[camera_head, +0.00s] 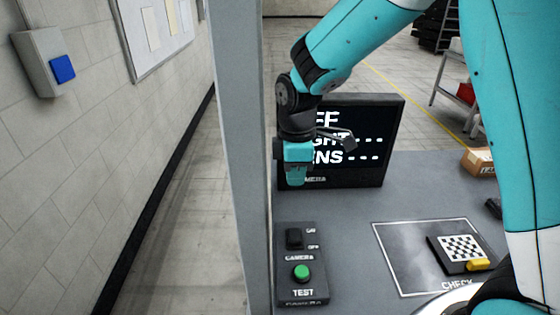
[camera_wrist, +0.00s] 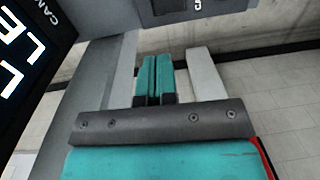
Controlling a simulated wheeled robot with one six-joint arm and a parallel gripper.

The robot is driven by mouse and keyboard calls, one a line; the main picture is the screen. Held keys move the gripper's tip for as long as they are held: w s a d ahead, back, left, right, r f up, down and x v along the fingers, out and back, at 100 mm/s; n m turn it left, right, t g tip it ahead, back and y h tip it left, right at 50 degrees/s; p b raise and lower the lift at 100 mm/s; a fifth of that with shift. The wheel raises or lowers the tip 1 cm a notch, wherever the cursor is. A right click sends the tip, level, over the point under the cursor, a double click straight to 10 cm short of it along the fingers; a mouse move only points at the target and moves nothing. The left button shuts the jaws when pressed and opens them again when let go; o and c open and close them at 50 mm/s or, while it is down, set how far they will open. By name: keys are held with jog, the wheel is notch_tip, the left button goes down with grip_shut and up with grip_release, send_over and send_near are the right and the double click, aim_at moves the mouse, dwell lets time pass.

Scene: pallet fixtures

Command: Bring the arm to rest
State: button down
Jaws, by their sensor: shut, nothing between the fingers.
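My arm reaches across the head view from the upper right, in teal with black joints. My gripper (camera_head: 296,180) points down in front of the left part of the monitor, above the grey bench. In the wrist view my gripper's two teal fingers (camera_wrist: 154,78) lie side by side and are shut with nothing between them. They touch no object that I can see.
A dark monitor (camera_head: 365,170) stands on the bench (camera_head: 345,225). A control box (camera_head: 302,285) with a switch and green button sits in front. A checkerboard plate (camera_head: 460,253) lies at right. A grey post (camera_head: 240,150) rises left. A blue-button box (camera_head: 40,62) hangs on the wall.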

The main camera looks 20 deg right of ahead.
jog(key=s+a+r+m+y, duration=0.1)
jog(key=s+a+r+m, duration=0.1)
jog(key=s+r, duration=0.4)
jog(key=shift+s+a+r+m+t+y, duration=0.2)
jog(key=shift+s+a+m+t+y, duration=0.15)
jog(key=shift+s, duration=0.65)
jog(key=c, duration=1.5)
grip_release()
jog(key=s+a+r+m, duration=0.1)
jog(key=s, duration=0.3)
jog(key=s+a+r+m+y, duration=0.1)
jog(key=s+r+m, duration=0.1)
jog(key=s, duration=0.3)
jog(key=s+a+r+m+y, duration=0.1)
jog(key=s, duration=0.4)
jog(key=shift+r+m, duration=0.15)
jog(key=shift+m, duration=0.1)
jog(key=shift+c, duration=0.2)
jog(key=o, duration=0.4)
jog(key=shift+s, duration=0.1)
jog(key=shift+c, duration=0.2)
jog(key=o, duration=0.4)
jog(key=m+h+p, duration=0.4)
jog(key=m+p, duration=0.1)
jog(key=m, duration=0.6)
send_over(293, 229)
notch_tip(293, 229, down, 9)
notch_tip(293, 229, down, 17)
jog(key=p, duration=0.4)
jog(key=shift+c, duration=0.5)
